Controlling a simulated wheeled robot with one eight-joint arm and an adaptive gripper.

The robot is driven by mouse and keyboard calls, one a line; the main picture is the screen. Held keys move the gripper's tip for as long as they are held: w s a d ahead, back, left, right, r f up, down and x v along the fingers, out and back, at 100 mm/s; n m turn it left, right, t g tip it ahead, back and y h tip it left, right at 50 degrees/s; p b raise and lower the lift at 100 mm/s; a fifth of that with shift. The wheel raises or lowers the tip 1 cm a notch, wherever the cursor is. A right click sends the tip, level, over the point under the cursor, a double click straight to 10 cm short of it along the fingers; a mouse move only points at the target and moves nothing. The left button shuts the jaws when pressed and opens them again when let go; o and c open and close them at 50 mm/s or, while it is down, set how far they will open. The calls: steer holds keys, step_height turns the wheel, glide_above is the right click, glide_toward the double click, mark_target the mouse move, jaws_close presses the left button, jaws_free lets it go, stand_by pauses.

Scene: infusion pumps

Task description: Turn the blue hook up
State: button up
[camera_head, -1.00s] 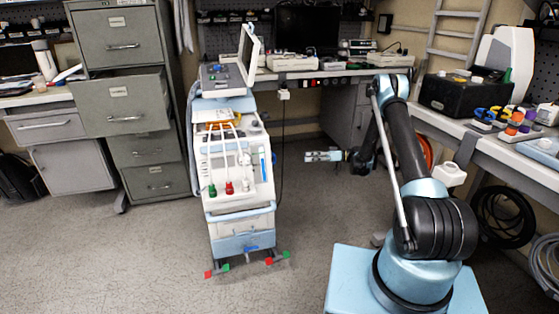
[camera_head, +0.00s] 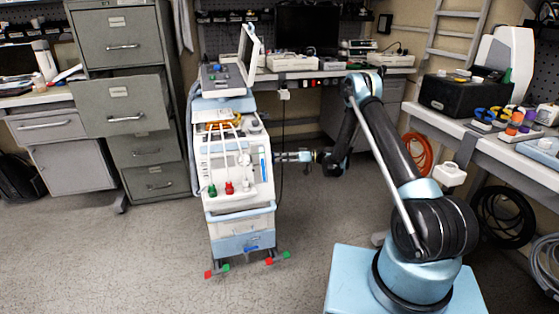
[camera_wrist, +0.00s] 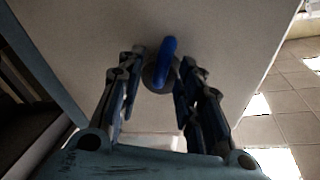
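The blue hook (camera_wrist: 166,62) shows in the wrist view as a rounded blue bar on a round grey mount, on a flat pale panel (camera_wrist: 230,30). My gripper (camera_wrist: 162,62) is open, with one finger on each side of the hook. The right finger looks very close to the hook; whether it touches, I cannot tell. In the head view my gripper (camera_head: 281,157) is at the right side of the white and blue pump cart (camera_head: 240,190). The hook cannot be made out in the head view.
A grey filing cabinet (camera_head: 118,45) with a pulled-out drawer stands left of the cart. A workbench (camera_head: 480,140) with a black box (camera_head: 465,95) runs along the right. Floor (camera_head: 310,215) is clear between the cart and my base.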

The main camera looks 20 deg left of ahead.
steer(key=shift+a, duration=0.2)
jaws_close()
